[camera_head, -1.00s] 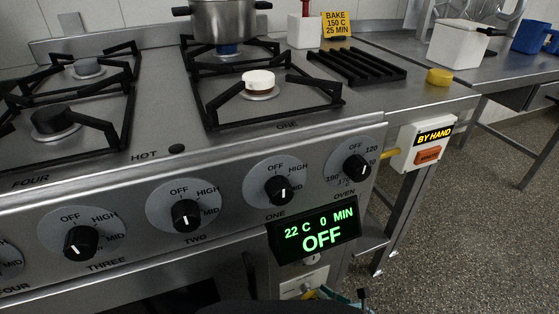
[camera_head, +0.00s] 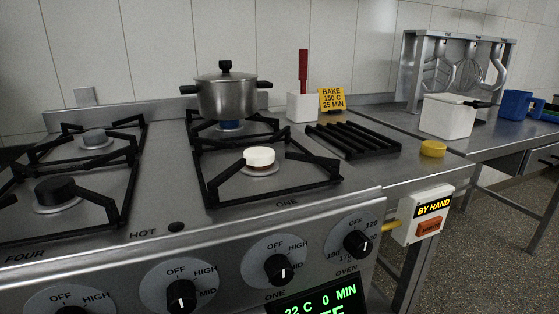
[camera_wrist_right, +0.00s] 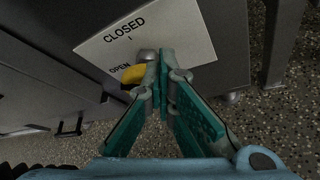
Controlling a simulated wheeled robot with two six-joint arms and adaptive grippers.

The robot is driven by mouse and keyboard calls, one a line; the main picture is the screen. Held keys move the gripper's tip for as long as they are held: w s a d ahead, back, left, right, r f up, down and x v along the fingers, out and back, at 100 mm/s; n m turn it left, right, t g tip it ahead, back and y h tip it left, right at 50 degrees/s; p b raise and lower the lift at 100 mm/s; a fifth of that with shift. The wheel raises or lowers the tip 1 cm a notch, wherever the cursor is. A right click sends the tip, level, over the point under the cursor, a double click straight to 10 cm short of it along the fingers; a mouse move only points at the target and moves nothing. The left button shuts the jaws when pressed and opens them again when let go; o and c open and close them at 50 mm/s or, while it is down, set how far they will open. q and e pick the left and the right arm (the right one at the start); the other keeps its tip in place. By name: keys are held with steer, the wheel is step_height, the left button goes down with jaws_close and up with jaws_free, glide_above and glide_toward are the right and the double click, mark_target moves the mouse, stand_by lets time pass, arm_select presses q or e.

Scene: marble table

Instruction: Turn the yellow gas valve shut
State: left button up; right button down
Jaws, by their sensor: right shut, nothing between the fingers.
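The yellow valve handle (camera_wrist_right: 133,74) shows in the right wrist view, next to the word OPEN on a pale plate (camera_wrist_right: 185,35). The word CLOSED is higher on the plate. A grey round part (camera_wrist_right: 146,55) sits at the handle's right end. My right gripper (camera_wrist_right: 161,62) is shut and empty, its teal fingertips just right of the handle and close to the plate. I cannot tell whether the fingertips touch the handle. The valve and my right gripper are out of the head view. My left gripper is in neither view.
The stove's front knobs (camera_head: 279,268) and green display (camera_head: 320,300) stick out in the head view. A pot (camera_head: 227,97) stands above a blue flame (camera_head: 229,125). The BY HAND box (camera_head: 425,215) hangs at the right. A metal leg (camera_wrist_right: 280,40) stands right of my right gripper.

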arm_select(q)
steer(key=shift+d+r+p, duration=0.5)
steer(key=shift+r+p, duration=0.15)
arm_select(e)
steer(key=s+d, duration=0.2)
steer(key=s, duration=0.3)
steer(key=shift+s+d+r, duration=0.2)
steer(key=shift+d+r, duration=0.05)
steer(key=shift+d, duration=0.15)
